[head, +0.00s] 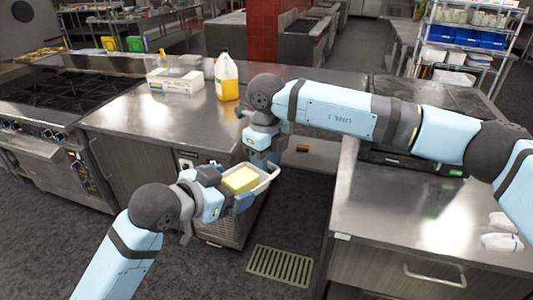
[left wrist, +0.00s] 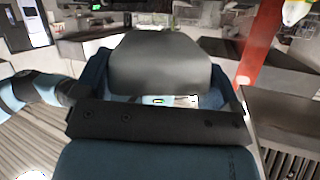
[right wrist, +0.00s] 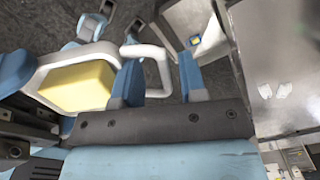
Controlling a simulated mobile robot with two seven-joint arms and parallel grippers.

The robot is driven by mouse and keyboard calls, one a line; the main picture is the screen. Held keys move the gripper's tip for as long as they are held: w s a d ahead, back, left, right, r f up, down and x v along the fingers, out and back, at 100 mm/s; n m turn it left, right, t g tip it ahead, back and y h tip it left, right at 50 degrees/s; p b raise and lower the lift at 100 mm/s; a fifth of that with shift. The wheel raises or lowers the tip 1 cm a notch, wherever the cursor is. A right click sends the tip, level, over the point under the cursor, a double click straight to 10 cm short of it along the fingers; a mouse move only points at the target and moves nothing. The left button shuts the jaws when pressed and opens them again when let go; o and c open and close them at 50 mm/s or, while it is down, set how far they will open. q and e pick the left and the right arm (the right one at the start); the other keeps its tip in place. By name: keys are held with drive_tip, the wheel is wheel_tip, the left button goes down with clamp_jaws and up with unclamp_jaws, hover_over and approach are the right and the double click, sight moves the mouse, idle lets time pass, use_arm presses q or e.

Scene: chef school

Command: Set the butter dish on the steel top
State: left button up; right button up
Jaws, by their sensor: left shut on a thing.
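The butter dish (head: 262,184) is a white tray with a loop handle, holding a yellow butter block (head: 240,180). My left gripper (head: 228,196) is shut on its near left side, holding it above the floor between two counters. The dish also shows at the left of the right wrist view (right wrist: 50,62). My right gripper (right wrist: 160,82) is open at the dish's handle (right wrist: 162,68), whose outer bar shows between its fingers. In the left wrist view a large dark grey shape hides most of what lies ahead. Steel tops show on the left counter (head: 140,118) and right counter (head: 390,210).
A yellow juice jug (head: 227,78) and a white box (head: 174,80) stand at the back of the left counter. A stove (head: 50,95) adjoins it. White items (head: 500,241) lie at the right counter's right side; its front left is bare. A floor grate (head: 280,266) lies below.

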use_arm(q)
drive_tip(key=shift+r, duration=0.25)
use_arm(e)
drive_tip(key=shift+f, duration=0.15)
drive_tip(key=shift+c, duration=0.2)
clamp_jaws()
use_arm(q)
drive_tip(key=o, duration=0.8)
drive_tip(key=shift+f, duration=0.1)
